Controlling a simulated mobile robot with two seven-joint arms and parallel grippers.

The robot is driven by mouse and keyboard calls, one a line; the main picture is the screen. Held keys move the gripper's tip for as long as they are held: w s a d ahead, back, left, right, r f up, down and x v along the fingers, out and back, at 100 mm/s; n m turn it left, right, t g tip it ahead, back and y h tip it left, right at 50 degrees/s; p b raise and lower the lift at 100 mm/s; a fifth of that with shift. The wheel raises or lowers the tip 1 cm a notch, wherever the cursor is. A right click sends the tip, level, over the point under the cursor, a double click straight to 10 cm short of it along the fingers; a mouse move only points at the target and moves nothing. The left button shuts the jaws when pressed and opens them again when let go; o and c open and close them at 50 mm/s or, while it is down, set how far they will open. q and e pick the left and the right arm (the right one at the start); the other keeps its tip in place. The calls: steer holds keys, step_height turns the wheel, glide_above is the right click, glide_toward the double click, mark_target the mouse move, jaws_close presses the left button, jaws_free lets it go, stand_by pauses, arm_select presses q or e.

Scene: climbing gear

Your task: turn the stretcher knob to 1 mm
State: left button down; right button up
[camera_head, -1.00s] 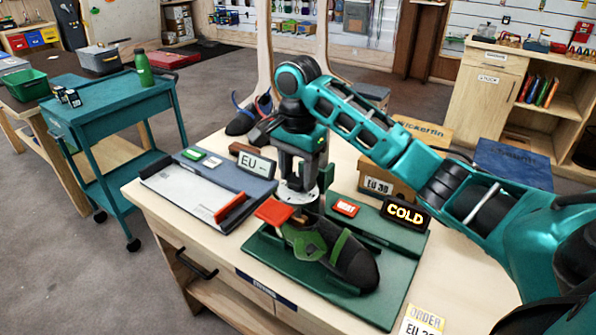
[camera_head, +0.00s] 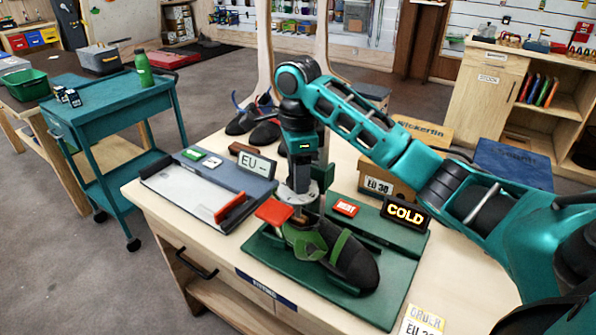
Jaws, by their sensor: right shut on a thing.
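A dark climbing shoe with green straps (camera_head: 355,262) lies on a green base board (camera_head: 393,290), toe toward the lower right. A red part (camera_head: 274,211) stands by its heel. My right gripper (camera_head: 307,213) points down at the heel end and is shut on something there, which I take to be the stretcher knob. The knob itself is hidden by the gripper and wrist, so its setting cannot be read. A black sign reading "COLD" (camera_head: 405,214) and a red button (camera_head: 346,207) are on the board's back part. My left gripper is not in view.
A measuring device (camera_head: 205,208) with an "EU" display (camera_head: 253,163) lies left of the board. Other shoes (camera_head: 262,130) and an "EU 30" box (camera_head: 378,186) stand behind. An order card (camera_head: 422,322) lies at the front right. A teal cart (camera_head: 105,110) stands left.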

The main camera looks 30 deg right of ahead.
stand_by(0.5)
steer(key=o, duration=1)
steer(key=shift+r, duration=0.1)
step_height(320, 180, up, 13)
steer(key=shift+f, duration=0.15)
steer(key=shift+s, duration=0.1)
stand_by(0.4)
